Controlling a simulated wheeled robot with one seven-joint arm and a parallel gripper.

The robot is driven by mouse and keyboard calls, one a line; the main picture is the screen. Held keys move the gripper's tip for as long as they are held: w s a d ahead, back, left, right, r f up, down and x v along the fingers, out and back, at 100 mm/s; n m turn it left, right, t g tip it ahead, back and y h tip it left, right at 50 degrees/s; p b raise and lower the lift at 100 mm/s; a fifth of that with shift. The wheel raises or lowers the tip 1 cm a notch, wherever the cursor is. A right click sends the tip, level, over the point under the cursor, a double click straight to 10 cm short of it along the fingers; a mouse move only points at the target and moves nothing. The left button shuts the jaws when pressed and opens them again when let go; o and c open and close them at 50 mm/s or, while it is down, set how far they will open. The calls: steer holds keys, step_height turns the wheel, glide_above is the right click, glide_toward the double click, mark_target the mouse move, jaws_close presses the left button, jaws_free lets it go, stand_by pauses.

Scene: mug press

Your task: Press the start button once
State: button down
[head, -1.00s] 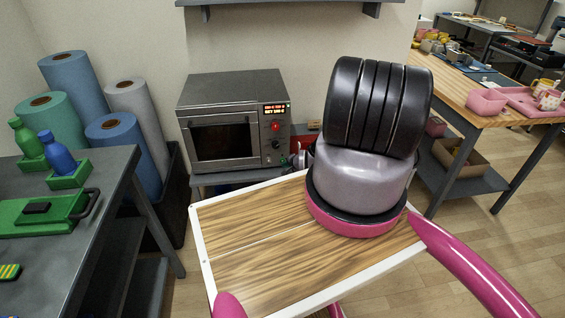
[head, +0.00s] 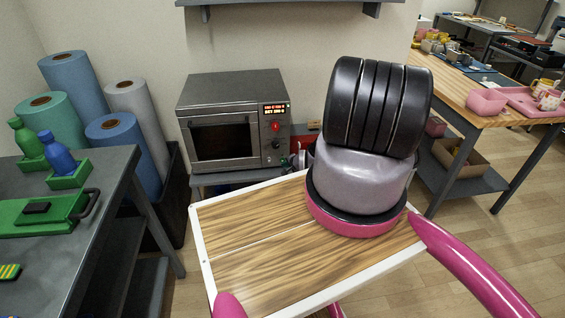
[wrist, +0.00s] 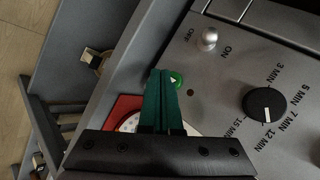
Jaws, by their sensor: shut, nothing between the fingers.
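The start button (wrist: 176,81) is green with a white triangle, on a grey control panel (wrist: 222,70) in the wrist view. My gripper (wrist: 163,74) is shut and empty. Its two green fingers lie side by side, with the tips beside the button and covering part of it. I cannot tell whether they touch it. In the head view a grey oven-like machine (head: 222,146) stands against the wall. My arm hides much of what lies to its right, and the fingers are too small there to make out clearly.
A silver toggle (wrist: 209,39) marked ON and OFF and a black timer dial (wrist: 264,103) share the panel. A red block (wrist: 122,108) is left of the fingers. A dark workbench (head: 105,177) stands left in the head view, and a wooden table (head: 462,89) right.

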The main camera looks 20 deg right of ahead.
steer(key=shift+w+d, duration=0.1)
steer(key=shift+w, duration=0.3)
steer(key=shift+w+d, duration=0.15)
steer(key=shift+w, duration=0.3)
stand_by(1.0)
steer(key=shift+s+a, duration=0.25)
steer(key=shift+s, duration=0.6)
steer(key=s, duration=0.2)
steer(key=s+a, duration=0.1)
steer(key=s, duration=0.1)
steer(key=shift+s+a, duration=0.2)
steer(key=shift+s, duration=0.2)
stand_by(0.6)
